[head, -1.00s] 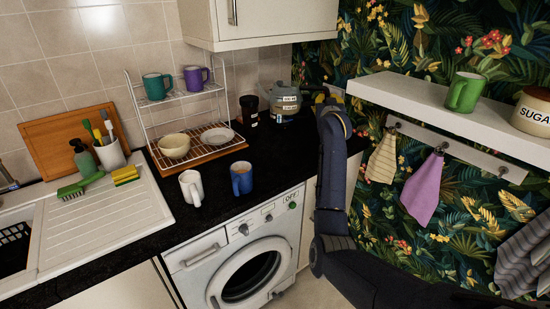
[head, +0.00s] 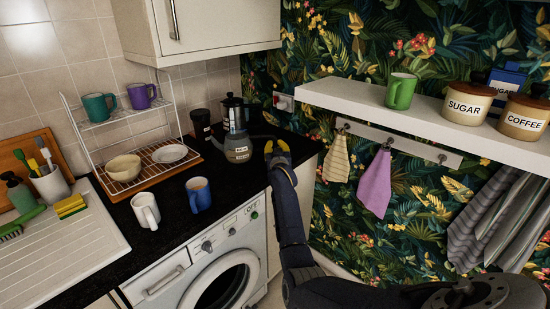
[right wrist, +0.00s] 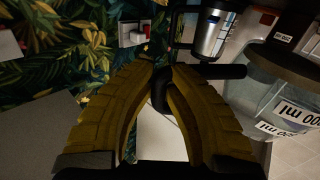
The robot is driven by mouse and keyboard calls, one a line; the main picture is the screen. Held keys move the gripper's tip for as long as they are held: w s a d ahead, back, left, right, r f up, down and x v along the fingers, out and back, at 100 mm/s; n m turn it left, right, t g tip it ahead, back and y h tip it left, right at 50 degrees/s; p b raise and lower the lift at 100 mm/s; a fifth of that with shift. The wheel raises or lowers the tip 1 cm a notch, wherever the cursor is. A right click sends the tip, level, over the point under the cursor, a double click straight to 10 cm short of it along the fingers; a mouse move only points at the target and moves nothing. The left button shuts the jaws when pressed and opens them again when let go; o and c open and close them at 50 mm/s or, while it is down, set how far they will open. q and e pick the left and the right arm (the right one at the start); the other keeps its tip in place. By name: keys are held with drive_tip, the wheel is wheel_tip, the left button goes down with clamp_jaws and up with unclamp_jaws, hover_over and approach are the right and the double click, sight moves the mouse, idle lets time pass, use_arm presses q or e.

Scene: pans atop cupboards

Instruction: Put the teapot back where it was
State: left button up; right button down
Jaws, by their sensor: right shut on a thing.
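The teapot (head: 238,150) is a grey, see-through round pot with a white label, at the back right of the black worktop. My right gripper (head: 277,148) has yellow fingers and is at the teapot's right side. In the right wrist view, the fingers (right wrist: 162,75) are shut on the black handle (right wrist: 162,92) of the teapot (right wrist: 280,95), whose body shows at the right edge. I cannot tell whether the teapot's base touches the worktop. My left gripper is not in view.
A metal moka pot (head: 234,112) stands just behind the teapot, and a dark jar (head: 201,125) is to its left. A wire rack (head: 130,170) with bowls and mugs, a white mug (head: 145,210) and a blue mug (head: 198,194) are further left. A socket (head: 283,102) is on the wall.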

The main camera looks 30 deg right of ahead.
drive_tip(key=shift+f, duration=2.5)
drive_tip(key=c, duration=1.4)
unclamp_jaws()
drive_tip(key=shift+f, duration=0.1)
